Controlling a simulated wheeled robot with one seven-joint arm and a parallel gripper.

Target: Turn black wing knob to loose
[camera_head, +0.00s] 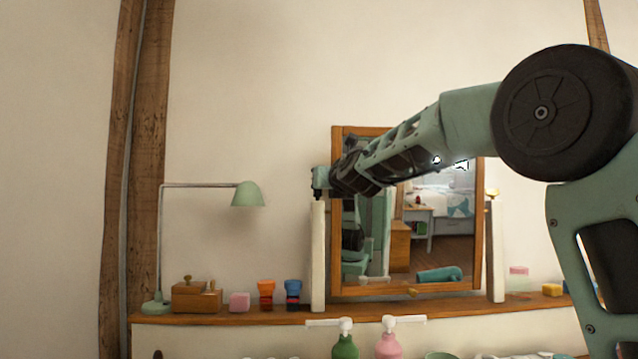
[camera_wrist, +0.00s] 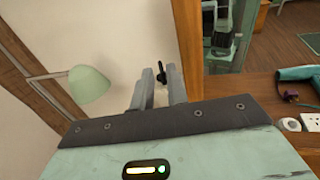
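The black wing knob (camera_wrist: 160,73) shows in the wrist view at the top of a pale post, between the two fingers of my gripper (camera_wrist: 159,80). The fingers stand apart on either side of it; contact is not clear. In the head view my gripper (camera_head: 319,182) is at the top of the white left post (camera_head: 318,255) of the mirror stand, and the knob there is hidden by it. The wooden-framed mirror (camera_head: 337,230) hangs between that post and the right post (camera_head: 496,250), which has a brass-coloured knob (camera_head: 492,193) on top.
A green desk lamp (camera_head: 248,195) stands left of the mirror, also in the wrist view (camera_wrist: 88,86). A wooden box (camera_head: 196,298), pink block (camera_head: 239,302) and coloured cups (camera_head: 266,290) line the shelf (camera_head: 240,319). Green (camera_head: 345,347) and pink (camera_head: 388,346) pump bottles stand in front.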

